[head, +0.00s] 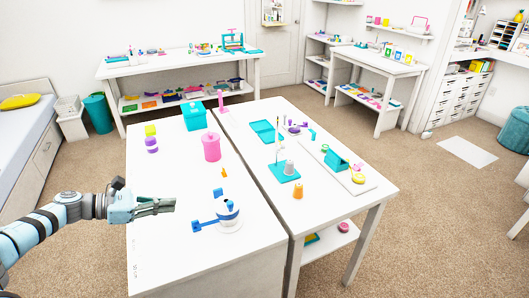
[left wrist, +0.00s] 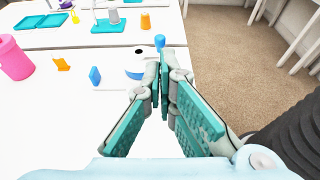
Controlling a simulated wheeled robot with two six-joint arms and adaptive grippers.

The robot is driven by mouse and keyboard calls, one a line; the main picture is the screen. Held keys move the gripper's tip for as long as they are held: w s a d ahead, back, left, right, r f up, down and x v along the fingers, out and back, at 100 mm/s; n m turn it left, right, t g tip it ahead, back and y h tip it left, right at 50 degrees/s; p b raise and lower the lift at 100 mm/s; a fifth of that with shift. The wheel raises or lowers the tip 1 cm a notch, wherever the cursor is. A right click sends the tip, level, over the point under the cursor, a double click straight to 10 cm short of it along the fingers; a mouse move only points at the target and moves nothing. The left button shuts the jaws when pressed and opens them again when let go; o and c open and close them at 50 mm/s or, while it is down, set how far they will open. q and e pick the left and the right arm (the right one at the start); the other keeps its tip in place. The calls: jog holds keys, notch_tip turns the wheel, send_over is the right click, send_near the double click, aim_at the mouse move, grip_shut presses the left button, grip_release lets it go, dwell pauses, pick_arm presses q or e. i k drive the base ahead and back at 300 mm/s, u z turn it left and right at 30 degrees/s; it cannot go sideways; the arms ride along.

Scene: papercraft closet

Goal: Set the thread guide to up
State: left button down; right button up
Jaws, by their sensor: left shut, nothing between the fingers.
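My left gripper (head: 168,205) is shut and empty, above the left part of the near white table; its fingers also meet in the left wrist view (left wrist: 164,60). To its right stands a white and blue device (head: 229,212) on a round white base, with a blue arm (head: 203,224) reaching left. The gripper is apart from it. In the left wrist view the device (left wrist: 138,66) is partly hidden by the fingers. A teal thread stand (head: 283,172) with an upright rod and a grey cone stands farther right. I cannot tell which part is the thread guide. My right gripper is out of view.
A pink canister (head: 211,147), a teal box (head: 194,117) and a small orange piece (head: 224,173) stand on the near table (head: 165,255). An orange spool (head: 298,190) stands near the teal stand. The table's front left is clear.

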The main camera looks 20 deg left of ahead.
aim_at(277, 150)
jog(key=z, duration=0.05)
jog(key=i, duration=1.35)
